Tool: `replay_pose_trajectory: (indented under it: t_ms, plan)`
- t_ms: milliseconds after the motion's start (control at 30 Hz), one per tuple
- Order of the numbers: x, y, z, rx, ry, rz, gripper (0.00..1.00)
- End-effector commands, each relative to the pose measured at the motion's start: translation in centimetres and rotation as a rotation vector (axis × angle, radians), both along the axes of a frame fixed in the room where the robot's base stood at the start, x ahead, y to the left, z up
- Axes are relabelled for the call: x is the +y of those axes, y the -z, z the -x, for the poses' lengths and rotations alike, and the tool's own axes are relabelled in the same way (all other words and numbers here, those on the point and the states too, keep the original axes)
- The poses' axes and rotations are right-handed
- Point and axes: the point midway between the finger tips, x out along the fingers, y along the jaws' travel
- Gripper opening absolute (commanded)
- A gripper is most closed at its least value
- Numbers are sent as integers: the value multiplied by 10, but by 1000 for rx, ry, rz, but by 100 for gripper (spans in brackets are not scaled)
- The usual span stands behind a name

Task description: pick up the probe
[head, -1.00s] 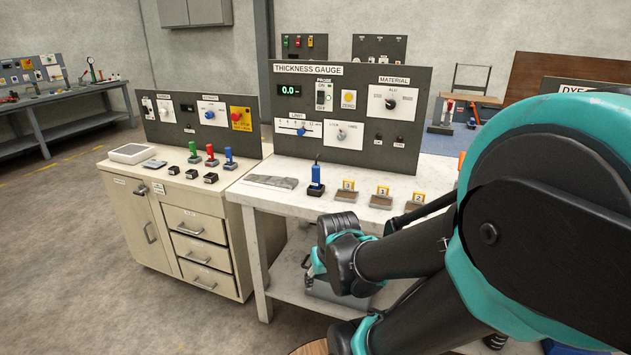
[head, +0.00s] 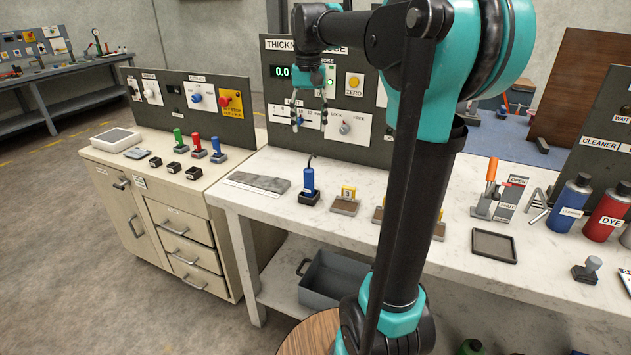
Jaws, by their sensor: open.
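The probe (head: 309,179) is a blue cylinder with a dark cable at its top. It stands upright in a small black base on the white bench (head: 290,216), in front of the thickness gauge panel (head: 283,104). My gripper (head: 309,123) hangs with its fingers pointing down in front of the panel, above the probe in the picture. Its fingers are apart with nothing between them, and it does not touch the probe. The gap in depth between them is hard to judge.
A grey plate (head: 258,182) lies left of the probe. A block with a yellow tag "3" (head: 346,200) stands close on its right, with other blocks partly behind my arm. A lever clamp (head: 490,190), a tray (head: 494,246) and bottles (head: 569,208) stand farther right.

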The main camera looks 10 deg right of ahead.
Motion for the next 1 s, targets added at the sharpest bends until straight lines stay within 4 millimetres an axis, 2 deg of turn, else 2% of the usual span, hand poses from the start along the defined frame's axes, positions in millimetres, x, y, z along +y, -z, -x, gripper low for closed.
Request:
replay_pose_trajectory:
  t_ms: [67,167,633,1000]
  plan:
    - [1,-1,-1,5,2,0,53]
    - [1,11,-1,6,2,0,53]
    - [1,101,-1,5,2,0,53]
    - [2,131,-2,5,1,0,53]
